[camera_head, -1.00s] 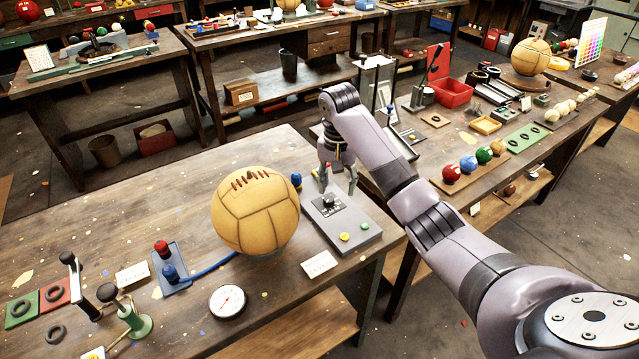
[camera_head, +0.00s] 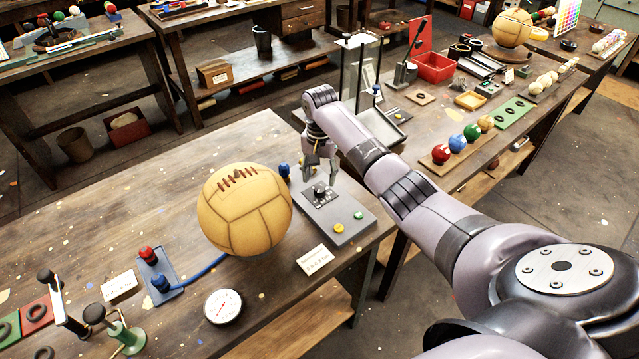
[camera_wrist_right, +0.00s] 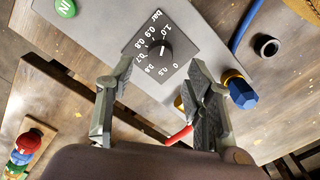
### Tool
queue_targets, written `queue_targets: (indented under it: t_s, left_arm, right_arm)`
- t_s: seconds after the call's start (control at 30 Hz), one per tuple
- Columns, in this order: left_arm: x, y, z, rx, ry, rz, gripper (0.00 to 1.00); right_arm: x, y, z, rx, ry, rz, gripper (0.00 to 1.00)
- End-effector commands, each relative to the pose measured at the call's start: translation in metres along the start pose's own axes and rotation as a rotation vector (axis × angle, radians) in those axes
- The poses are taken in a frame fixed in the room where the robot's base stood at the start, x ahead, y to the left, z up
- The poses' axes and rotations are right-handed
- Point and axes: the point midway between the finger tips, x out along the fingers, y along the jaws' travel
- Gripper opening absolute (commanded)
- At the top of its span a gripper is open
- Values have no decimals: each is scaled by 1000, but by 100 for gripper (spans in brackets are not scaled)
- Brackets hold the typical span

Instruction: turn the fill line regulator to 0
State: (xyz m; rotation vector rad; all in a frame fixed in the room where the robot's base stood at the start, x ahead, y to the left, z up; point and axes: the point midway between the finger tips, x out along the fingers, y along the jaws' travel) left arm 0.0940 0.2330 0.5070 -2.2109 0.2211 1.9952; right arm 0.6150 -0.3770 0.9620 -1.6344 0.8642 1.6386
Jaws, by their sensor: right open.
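The fill line regulator is a black knob (camera_head: 320,190) on a dark square dial plate, set on a grey box (camera_head: 340,213) on the near table. In the right wrist view the knob (camera_wrist_right: 154,50) is ringed by white numbers, with "bar" and a 0 on the plate (camera_wrist_right: 170,28). A pale mark shows on the knob, but I cannot tell surely which number it meets. My right gripper (camera_head: 319,176) points down over the knob, open and empty. In the wrist view its fingers (camera_wrist_right: 150,77) are spread below the dial, not visibly touching the knob. My left gripper is not in view.
A green button (camera_head: 358,215) and a yellow button (camera_head: 339,229) sit on the same box. A tan leather ball (camera_head: 245,210) stands just left of it, with a blue fitting (camera_head: 284,170) between. A gauge (camera_head: 223,306) and a white card (camera_head: 315,260) lie nearer.

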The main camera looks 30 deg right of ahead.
Motion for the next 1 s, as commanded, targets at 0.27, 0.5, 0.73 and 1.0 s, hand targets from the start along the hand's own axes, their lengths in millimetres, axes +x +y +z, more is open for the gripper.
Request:
queue_targets:
  t_s: [0.27,0.5,0.73,1.0]
  left_arm:
    - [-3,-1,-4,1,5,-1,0]
    - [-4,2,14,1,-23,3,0]
    - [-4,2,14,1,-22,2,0]
    - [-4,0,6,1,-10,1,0]
  right_arm:
    - [40,-1,0,-1,0,-1,48]
    - [48,-1,0,-1,1,-2,48]
    - [47,-1,0,-2,1,-1,43]
    - [47,-1,0,-2,1,-1,25]
